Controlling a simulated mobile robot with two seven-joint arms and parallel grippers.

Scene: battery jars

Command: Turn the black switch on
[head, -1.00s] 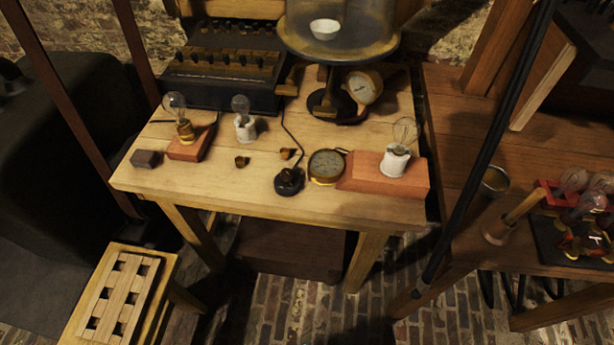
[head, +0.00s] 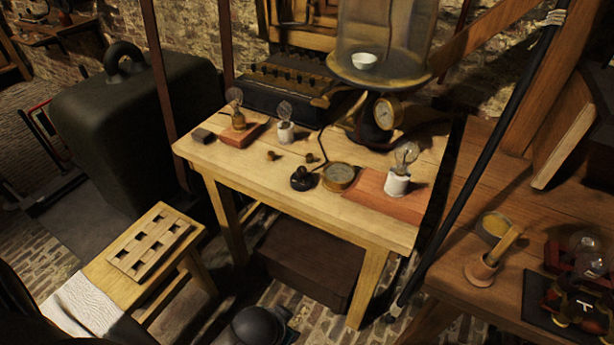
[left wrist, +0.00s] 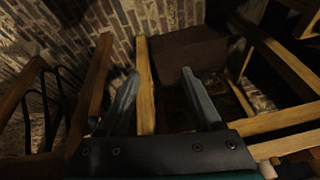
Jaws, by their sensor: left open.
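The black switch (head: 303,179) is a small round base with a black knob on top. It sits on the light wooden table (head: 240,184) near its front edge, with a dark cord running back from it. My left gripper (left wrist: 158,75) is open and empty in the left wrist view. It points at the brick floor, the wooden legs and a dark brown box (left wrist: 185,50), away from the switch. The switch is not visible in that view. My right gripper is in neither view.
Bulbs on stands (head: 238,118), a white-socketed bulb (head: 397,182) on a red block and a glass bell jar (head: 385,40) stand on the table. A stool (head: 100,270) is at front left. A darker bench (head: 465,225) with cups is at right. A black pole slants between them.

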